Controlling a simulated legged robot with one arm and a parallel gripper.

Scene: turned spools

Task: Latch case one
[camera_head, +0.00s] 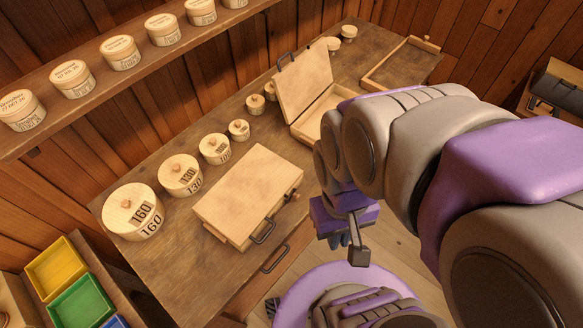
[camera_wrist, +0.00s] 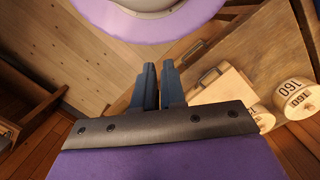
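A pale wooden case (camera_head: 248,190) lies on the bench with its lid down and a dark handle (camera_head: 263,232) on its front side. It also shows in the wrist view (camera_wrist: 225,90). I cannot tell whether its latches are fastened. A second wooden case (camera_head: 306,84) stands further back with its lid raised. No number shows on either case, so I cannot tell which is case one. My gripper (camera_wrist: 159,68) has its fingers close together with nothing between them. It hangs off the bench's front edge, right of the lid-down case; my arm hides part of the second case.
Round wooden boxes, including the 160 (camera_head: 135,212) and the 130 (camera_head: 180,176), stand in a row behind the lid-down case. A shelf (camera_head: 95,85) of labelled tubs runs above. A shallow tray (camera_head: 402,62) is at the far end. Coloured bins (camera_head: 80,300) sit lower left.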

